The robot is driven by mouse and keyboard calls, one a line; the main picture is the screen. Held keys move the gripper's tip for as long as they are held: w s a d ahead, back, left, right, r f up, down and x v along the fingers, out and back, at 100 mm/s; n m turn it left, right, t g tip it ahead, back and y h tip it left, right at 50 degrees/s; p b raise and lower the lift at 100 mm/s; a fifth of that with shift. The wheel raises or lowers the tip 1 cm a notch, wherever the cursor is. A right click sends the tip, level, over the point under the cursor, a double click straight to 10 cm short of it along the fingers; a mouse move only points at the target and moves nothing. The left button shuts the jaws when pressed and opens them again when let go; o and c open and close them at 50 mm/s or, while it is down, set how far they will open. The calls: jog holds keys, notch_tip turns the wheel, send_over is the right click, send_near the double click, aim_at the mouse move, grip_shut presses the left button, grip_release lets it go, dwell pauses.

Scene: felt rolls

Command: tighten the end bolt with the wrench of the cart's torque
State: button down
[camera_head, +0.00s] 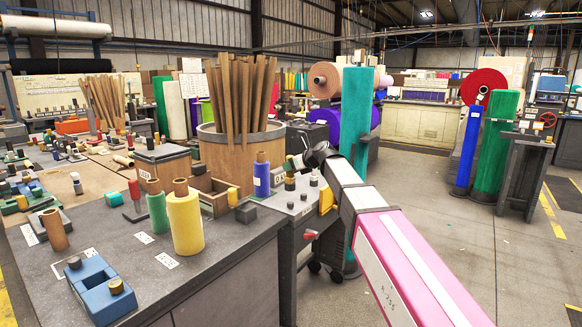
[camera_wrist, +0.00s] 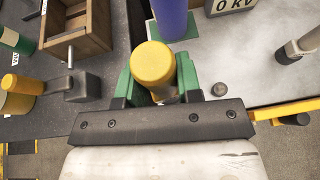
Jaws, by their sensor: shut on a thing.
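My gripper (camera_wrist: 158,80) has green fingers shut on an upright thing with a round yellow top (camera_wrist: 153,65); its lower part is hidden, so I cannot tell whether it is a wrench. In the head view my gripper (camera_head: 298,164) is over the grey cart (camera_head: 318,212), beside the bench's right edge. The cart's pale top also shows in the wrist view (camera_wrist: 255,70), with a number sign (camera_wrist: 232,5). A blue block (camera_head: 95,287) with a brass-coloured round head (camera_head: 116,286) lies at the bench's near left; I cannot tell whether that is the end bolt.
A blue roll (camera_head: 262,175) stands close beyond my gripper. A dark block with a metal pin (camera_wrist: 80,86) and a wooden tray (camera_wrist: 88,35) are left of it. A peg (camera_wrist: 300,43) stands right. Yellow (camera_head: 186,224) and green rolls (camera_head: 157,210) stand on the bench.

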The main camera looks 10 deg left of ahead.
aim_at(293, 181)
jog(key=shift+f, duration=0.15)
jog(key=shift+f, duration=2.6)
jog(key=shift+f, duration=0.75)
dwell(0.5)
jog(key=shift+r, duration=0.1)
jog(key=shift+r, duration=3.45)
